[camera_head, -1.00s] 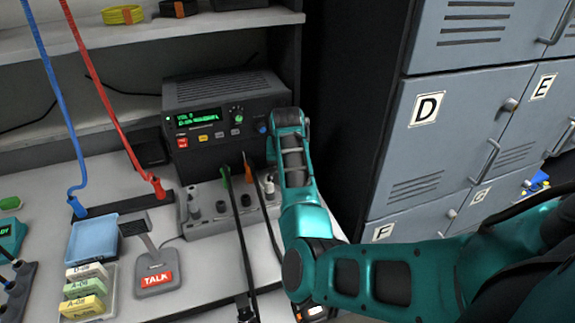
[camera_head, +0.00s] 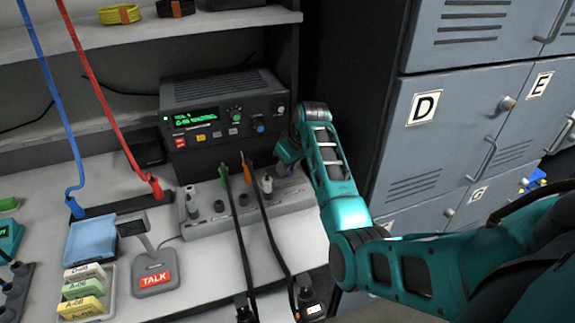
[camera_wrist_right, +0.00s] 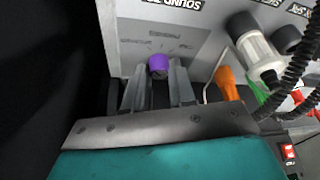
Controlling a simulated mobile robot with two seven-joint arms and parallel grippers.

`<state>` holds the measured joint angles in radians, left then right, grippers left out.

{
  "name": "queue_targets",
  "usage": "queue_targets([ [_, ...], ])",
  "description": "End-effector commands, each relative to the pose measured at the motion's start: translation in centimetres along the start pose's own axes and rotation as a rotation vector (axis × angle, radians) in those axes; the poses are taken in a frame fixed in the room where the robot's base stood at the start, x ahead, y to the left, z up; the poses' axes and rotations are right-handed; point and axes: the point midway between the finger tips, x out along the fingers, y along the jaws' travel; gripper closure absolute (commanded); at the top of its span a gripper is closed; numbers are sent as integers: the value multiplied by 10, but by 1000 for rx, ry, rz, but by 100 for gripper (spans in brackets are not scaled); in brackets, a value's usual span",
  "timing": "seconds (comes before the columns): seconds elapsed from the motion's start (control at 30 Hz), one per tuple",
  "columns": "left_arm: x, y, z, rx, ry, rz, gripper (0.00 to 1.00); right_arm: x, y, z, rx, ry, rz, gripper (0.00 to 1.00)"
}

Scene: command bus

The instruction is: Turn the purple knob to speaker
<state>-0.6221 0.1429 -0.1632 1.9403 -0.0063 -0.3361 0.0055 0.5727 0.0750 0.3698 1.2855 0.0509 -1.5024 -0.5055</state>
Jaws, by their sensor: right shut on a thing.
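The purple knob (camera_wrist_right: 158,64) shows in the right wrist view on a grey panel (camera_wrist_right: 130,30) with printed markings around it, too small to read. My right gripper (camera_wrist_right: 159,78) has one finger on each side of the knob and is shut on it. In the head view my right gripper (camera_head: 286,162) reaches down to the right end of the grey control strip (camera_head: 215,228), below the radio (camera_head: 222,120). There the knob is mostly hidden by the gripper. My left gripper is not in view.
A white-topped plug (camera_wrist_right: 262,55) and an orange plug (camera_wrist_right: 228,84) stand close beside the gripper. Black cables (camera_head: 238,235) run from the strip to the front. A TALK pedestal (camera_head: 150,262) stands left. Grey lockers (camera_head: 440,150) stand right.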

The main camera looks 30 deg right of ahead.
Motion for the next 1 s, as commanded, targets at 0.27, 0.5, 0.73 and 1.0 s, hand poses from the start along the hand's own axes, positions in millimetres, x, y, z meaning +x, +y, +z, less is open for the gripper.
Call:
queue_targets([
  [0.27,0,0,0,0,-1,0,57,0,0,0,-36,0,-14,100],
  [0.5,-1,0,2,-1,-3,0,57,0,0,0,-37,1,-14,100],
  [0.73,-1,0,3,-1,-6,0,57,0,0,0,-36,1,-14,63],
  [1.0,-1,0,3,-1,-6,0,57,0,0,0,-35,0,-14,50],
])
